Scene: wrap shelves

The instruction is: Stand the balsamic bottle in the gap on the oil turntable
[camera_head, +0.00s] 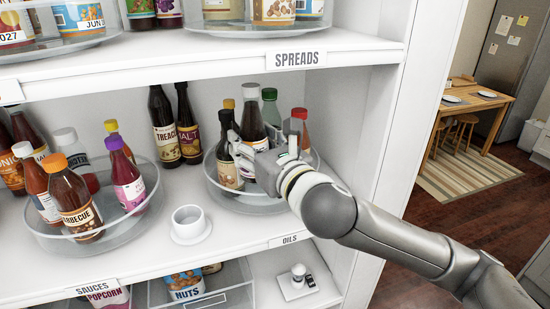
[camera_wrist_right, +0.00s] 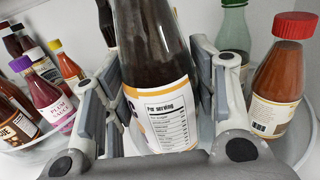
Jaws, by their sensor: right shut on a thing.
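A dark bottle with a white-and-orange label (camera_head: 253,124), which I take to be the balsamic, stands upright over the oil turntable (camera_head: 212,182) on the right of the middle shelf. My right gripper (camera_head: 246,150) is shut on it; the bottle (camera_wrist_right: 155,95) fills the space between the fingers in the wrist view. Its base is hidden, so I cannot tell whether it touches the turntable. A dark bottle with a cream label (camera_head: 227,162), a green bottle (camera_head: 270,112) and a red-capped bottle (camera_head: 298,124) surround it. My left gripper is out of view.
A sauce turntable (camera_head: 128,228) with several bottles stands at left. A white cup on a saucer (camera_head: 190,222) sits between the turntables. Two dark bottles (camera_head: 188,130) stand behind. The upper shelf (camera_head: 230,62) and right side panel (camera_head: 385,140) bound the space.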

